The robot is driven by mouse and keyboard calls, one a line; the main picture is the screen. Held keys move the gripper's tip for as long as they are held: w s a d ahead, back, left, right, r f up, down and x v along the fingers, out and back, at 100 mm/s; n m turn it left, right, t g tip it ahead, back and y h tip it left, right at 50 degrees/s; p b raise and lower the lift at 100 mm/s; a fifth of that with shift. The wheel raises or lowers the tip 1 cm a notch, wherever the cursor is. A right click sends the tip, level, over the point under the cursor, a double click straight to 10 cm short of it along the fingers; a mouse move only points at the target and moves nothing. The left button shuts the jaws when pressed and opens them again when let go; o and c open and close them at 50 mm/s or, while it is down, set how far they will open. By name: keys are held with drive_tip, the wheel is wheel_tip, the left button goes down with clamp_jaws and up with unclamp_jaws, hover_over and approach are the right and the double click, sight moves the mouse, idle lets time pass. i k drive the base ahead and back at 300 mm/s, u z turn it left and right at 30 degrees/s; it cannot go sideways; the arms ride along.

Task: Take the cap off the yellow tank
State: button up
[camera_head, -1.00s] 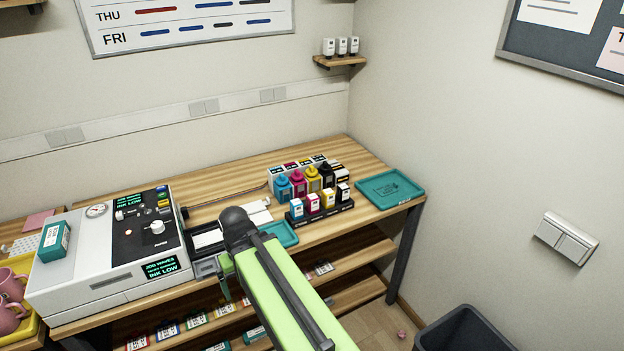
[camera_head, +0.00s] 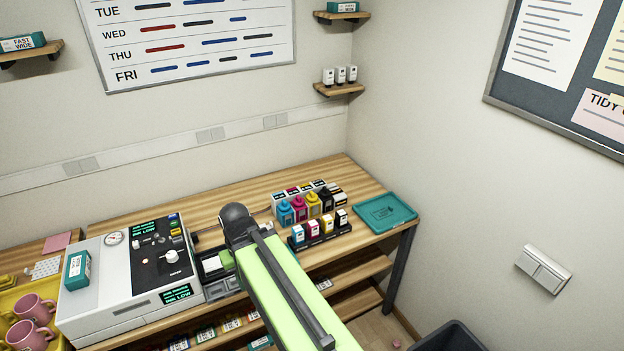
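The yellow tank (camera_head: 313,205) stands upright on the wooden table, in a row between the magenta tank (camera_head: 299,209) and the black tank (camera_head: 327,200). Its top looks yellow, and its cap is too small to make out clearly. The cyan tank (camera_head: 285,213) is at the left end of the row. My green arm reaches up from the bottom to a dark joint left of the tanks. A short green part of it shows beyond the joint. My gripper's fingers cannot be seen, and the arm is apart from the yellow tank in the picture.
Small cartridges stand in a black rack (camera_head: 322,237) in front of the tanks, with white boxes behind. A teal tray (camera_head: 385,213) lies empty at the table's right end. A white machine (camera_head: 118,284) stands left. A dark bin (camera_head: 450,338) is at lower right.

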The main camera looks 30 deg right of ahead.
sight(311, 196)
drive_tip(key=z, duration=0.65)
drive_tip(key=i, duration=1.25)
drive_tip(key=u, duration=1.1)
